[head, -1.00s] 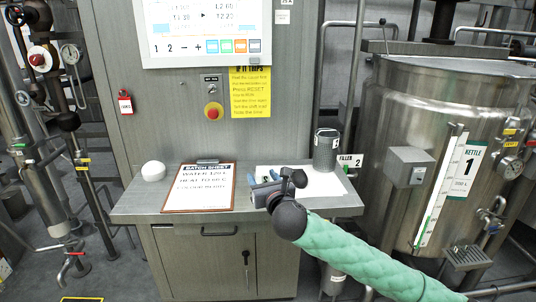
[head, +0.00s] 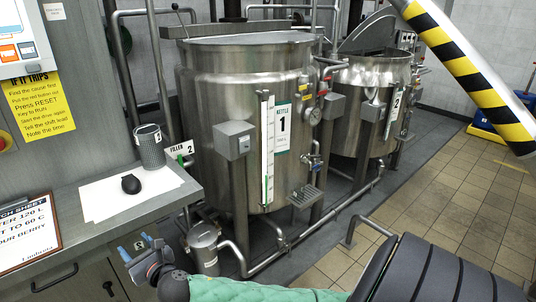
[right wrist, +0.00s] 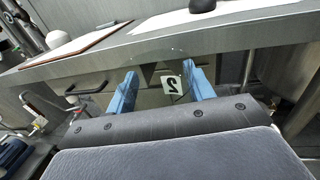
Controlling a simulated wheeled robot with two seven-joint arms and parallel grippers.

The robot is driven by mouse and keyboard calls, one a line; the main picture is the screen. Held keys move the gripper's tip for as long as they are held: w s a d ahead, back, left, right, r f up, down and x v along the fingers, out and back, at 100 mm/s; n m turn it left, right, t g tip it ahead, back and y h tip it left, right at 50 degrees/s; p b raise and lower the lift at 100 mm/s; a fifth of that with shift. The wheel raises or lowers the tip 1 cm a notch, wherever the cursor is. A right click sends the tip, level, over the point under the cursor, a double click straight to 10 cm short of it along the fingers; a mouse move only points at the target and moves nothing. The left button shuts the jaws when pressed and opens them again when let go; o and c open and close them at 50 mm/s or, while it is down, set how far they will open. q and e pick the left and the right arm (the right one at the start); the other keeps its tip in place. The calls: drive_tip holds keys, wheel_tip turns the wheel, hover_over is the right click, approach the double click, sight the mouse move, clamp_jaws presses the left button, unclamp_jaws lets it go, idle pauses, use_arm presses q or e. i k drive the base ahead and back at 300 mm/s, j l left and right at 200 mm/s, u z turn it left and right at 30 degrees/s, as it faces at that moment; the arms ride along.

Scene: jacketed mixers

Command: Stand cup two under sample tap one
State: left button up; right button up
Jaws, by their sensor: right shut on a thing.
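Cup two is a clear, see-through cup (right wrist: 148,78) with a white "2" label, between the blue fingers of my right gripper (right wrist: 160,88) in the right wrist view. The gripper is shut on it, in front of the bench edge. In the head view my right gripper (head: 136,252) is at the lower left; the clear cup is hard to make out there. Kettle 1 (head: 235,105) stands at centre. A small blue-handled tap (head: 313,160), likely sample tap one, is on its right side above a slotted shelf (head: 306,196). My left gripper is out of view.
The bench (head: 75,228) at left holds a grey container (head: 149,148), a dark rounded object (head: 131,184) and a batch sheet (head: 27,232). Kettle 2 (head: 360,90) stands behind kettle 1. Floor pipes (head: 325,225) run before the kettles. A striped post (head: 470,75) crosses the upper right.

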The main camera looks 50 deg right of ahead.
sight(308, 192)
drive_tip(key=i+l+z, duration=0.1)
drive_tip(key=z, duration=0.3)
drive_tip(key=i+l+z, duration=0.1)
drive_tip(key=z, duration=0.3)
drive_tip(key=i+l+z, duration=0.1)
drive_tip(key=z, duration=0.3)
drive_tip(key=i+z, duration=0.15)
drive_tip(key=z, duration=0.25)
drive_tip(key=i+z, duration=0.25)
drive_tip(key=i, duration=0.45)
drive_tip(key=i+j+z, duration=0.3)
drive_tip(key=i, duration=0.35)
drive_tip(key=l, duration=0.1)
